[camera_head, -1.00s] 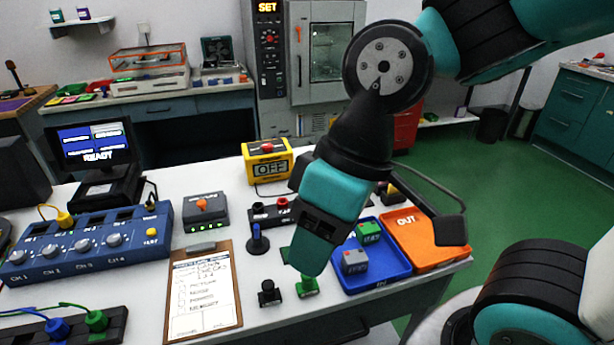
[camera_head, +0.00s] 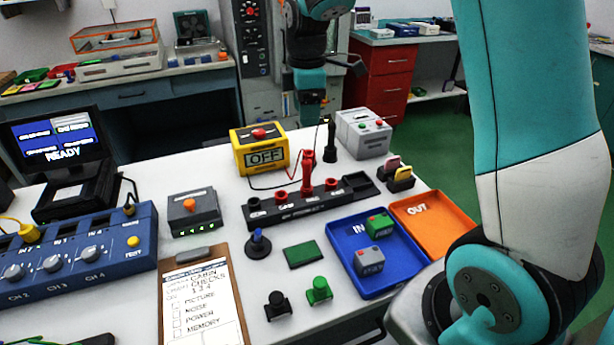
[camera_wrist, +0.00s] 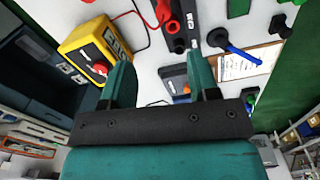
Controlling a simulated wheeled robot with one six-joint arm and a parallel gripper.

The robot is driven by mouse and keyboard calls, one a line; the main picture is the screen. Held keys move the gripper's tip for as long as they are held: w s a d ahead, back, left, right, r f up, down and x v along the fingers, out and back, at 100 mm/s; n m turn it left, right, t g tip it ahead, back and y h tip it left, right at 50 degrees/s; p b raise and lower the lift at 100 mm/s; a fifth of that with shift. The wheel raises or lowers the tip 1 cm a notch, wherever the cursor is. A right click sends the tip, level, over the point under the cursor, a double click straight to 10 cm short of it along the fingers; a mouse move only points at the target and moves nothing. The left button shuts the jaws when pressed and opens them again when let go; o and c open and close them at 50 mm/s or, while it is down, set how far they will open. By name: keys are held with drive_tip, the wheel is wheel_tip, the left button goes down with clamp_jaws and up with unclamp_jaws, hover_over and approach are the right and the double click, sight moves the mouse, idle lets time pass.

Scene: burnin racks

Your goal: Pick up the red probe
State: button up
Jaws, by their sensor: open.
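The red probe (camera_head: 308,172) stands upright in a black socket strip (camera_head: 290,207) in the middle of the bench, with a red lead running from it. In the wrist view the red probe (camera_wrist: 164,12) shows at the top edge, partly cut off, beyond my fingertips. My gripper (camera_wrist: 160,58) is open with nothing between its two teal fingers. In the head view my gripper (camera_head: 310,108) hangs beyond the far edge of the bench, behind the probe and apart from it.
A yellow OFF box (camera_head: 260,152) stands left of the probe. A black probe (camera_head: 330,140) and a grey box (camera_head: 363,134) stand to the right. Blue IN tray (camera_head: 388,285), orange OUT tray (camera_head: 455,228), clipboard (camera_head: 205,300) and several small parts fill the front.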

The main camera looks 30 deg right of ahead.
sight(307, 173)
wheel_tip(307, 173, down, 12)
drive_tip(key=shift+r+p, duration=0.2)
drive_tip(key=shift+p, duration=0.35)
wheel_tip(307, 173, down, 5)
drive_tip(key=shift+s+f+p, duration=0.1)
drive_tip(key=shift+p, duration=0.45)
drive_tip(key=shift+c, duration=0.2)
drive_tip(key=c, duration=1)
